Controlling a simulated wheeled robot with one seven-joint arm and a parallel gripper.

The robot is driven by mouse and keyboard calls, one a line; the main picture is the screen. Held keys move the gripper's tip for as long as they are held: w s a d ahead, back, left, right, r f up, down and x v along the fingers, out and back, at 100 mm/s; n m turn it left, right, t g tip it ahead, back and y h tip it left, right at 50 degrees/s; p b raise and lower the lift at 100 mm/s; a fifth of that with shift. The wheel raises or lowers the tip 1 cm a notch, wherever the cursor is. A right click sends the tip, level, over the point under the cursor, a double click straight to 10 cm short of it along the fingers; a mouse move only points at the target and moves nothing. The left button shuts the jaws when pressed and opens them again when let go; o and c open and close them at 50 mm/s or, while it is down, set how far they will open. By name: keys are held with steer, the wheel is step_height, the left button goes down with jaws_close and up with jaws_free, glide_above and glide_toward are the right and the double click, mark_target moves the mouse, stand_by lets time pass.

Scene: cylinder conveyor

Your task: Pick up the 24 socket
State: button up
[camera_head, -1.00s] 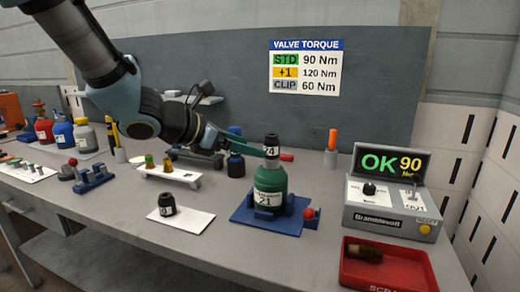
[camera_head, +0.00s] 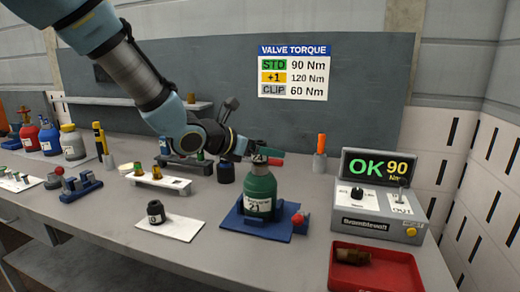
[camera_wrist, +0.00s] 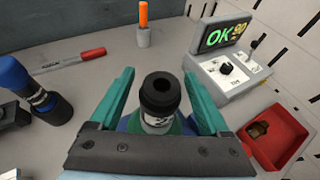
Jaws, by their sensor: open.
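The 24 socket is a black cylinder with a white label band; in the wrist view the socket (camera_wrist: 158,97) stands upright between my fingers. It sits on top of the green bottle (camera_head: 260,190), which stands in a blue holder (camera_head: 236,222). My gripper (camera_wrist: 159,76) is open, with one teal finger on each side of the socket and gaps visible on both sides. In the head view my gripper (camera_head: 264,154) is at the bottle's top and hides most of the socket.
Another black socket (camera_head: 155,212) stands on a white mat (camera_head: 186,227) to the left. The torque box (camera_head: 378,212) reads OK 90. A red scrap tray (camera_head: 400,276) holds a brown part. A red marker lies behind.

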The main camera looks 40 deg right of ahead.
steer(key=shift+d+f, duration=0.3)
steer(key=shift+d, duration=0.25)
jaws_close()
